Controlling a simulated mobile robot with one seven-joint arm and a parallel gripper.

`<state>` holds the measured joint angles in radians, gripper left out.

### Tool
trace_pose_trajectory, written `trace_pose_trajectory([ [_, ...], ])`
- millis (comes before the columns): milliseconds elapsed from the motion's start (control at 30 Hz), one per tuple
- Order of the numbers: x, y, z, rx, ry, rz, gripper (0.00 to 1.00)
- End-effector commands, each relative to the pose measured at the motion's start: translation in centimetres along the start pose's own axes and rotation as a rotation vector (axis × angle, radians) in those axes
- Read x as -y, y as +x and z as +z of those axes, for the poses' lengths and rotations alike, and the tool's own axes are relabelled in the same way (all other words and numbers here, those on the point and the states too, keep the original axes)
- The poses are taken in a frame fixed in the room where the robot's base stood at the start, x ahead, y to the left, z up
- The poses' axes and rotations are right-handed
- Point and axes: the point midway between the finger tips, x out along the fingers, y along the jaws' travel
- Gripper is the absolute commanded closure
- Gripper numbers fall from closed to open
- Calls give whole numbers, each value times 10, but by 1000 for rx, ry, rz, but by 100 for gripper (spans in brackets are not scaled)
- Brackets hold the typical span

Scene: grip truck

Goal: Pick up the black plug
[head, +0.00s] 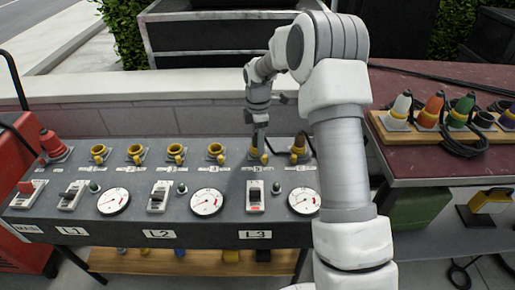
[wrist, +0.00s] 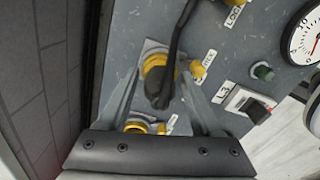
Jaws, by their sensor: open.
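A black plug (wrist: 160,97) with a dark cable shows in the wrist view, at a yellow-ringed socket on the grey panel. My gripper (wrist: 159,76) is open, with one finger on each side of the plug and socket. I cannot tell whether either finger touches them. In the head view my gripper (head: 260,143) points down at a socket right of the panel's middle and hides most of it. Another dark plug (head: 299,146) stands in the socket just to the right, partly beside my arm.
The grey panel (head: 230,190) has several empty yellow sockets, gauges and switches. A red plug (head: 53,143) stands at its left end. White, orange, green and purple plugs stand on a wooden strip (head: 440,133) at the right. A low wall (head: 150,121) runs behind the panel.

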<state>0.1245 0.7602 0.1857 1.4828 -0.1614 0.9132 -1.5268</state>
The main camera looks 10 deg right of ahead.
Motion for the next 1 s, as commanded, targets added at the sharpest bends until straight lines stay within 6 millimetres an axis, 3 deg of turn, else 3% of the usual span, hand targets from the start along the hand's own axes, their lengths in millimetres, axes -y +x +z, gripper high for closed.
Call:
trace_pose_trajectory([
  [67, 0, 0, 0, 0, 0, 0, 40],
  [400, 0, -1, 0, 0, 0, 0, 100],
  [767, 0, -4, 0, 0, 0, 1, 100],
  [1000, -1, -29, 0, 0, 1, 3, 100],
])
